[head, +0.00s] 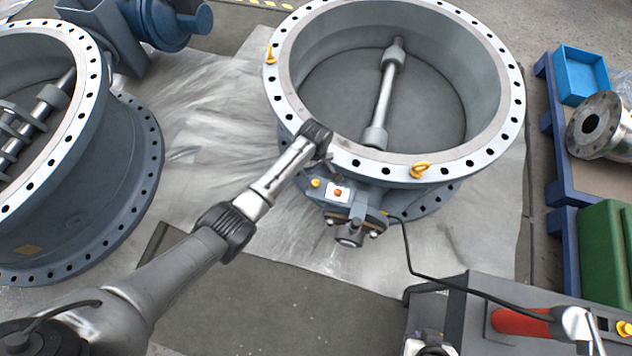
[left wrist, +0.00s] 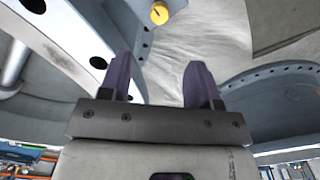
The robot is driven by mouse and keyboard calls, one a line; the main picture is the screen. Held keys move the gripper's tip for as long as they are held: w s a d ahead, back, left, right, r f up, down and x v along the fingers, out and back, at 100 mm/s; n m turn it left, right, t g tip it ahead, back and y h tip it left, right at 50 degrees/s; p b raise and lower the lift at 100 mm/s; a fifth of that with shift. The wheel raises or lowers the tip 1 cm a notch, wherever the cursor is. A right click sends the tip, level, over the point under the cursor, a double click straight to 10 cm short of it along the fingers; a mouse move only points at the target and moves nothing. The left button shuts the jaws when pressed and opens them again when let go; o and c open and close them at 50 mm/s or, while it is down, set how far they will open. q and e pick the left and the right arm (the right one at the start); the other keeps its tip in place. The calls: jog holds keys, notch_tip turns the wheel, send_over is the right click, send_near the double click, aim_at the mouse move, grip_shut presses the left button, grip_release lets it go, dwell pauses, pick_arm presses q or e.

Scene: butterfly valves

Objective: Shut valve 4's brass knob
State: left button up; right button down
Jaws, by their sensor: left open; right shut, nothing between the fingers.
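A small yellow brass-coloured knob (head: 315,183) sits on the grey-blue actuator box under the front flange of the large round valve (head: 437,166). In the left wrist view the knob (left wrist: 159,13) shows at the top, beyond the fingertips and apart from them, with a dark mark on its face. My left gripper (left wrist: 160,62) is open, with nothing between its two purple-grey fingers. No number shows on the valve. I cannot make out my right gripper.
An orange button (head: 337,192) on a white plate sits beside the knob. A black cable (head: 407,250) runs from the actuator to the lower right. Another flanged valve (head: 120,200) stands at left. A blue bin (head: 580,75) and green box (head: 602,250) are at right.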

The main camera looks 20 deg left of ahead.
aim_at(316, 182)
pick_arm(q)
notch_tip(316, 182, down, 13)
jog(key=b, duration=0.7)
jog(key=shift+r, duration=0.15)
jog(key=c, duration=0.9)
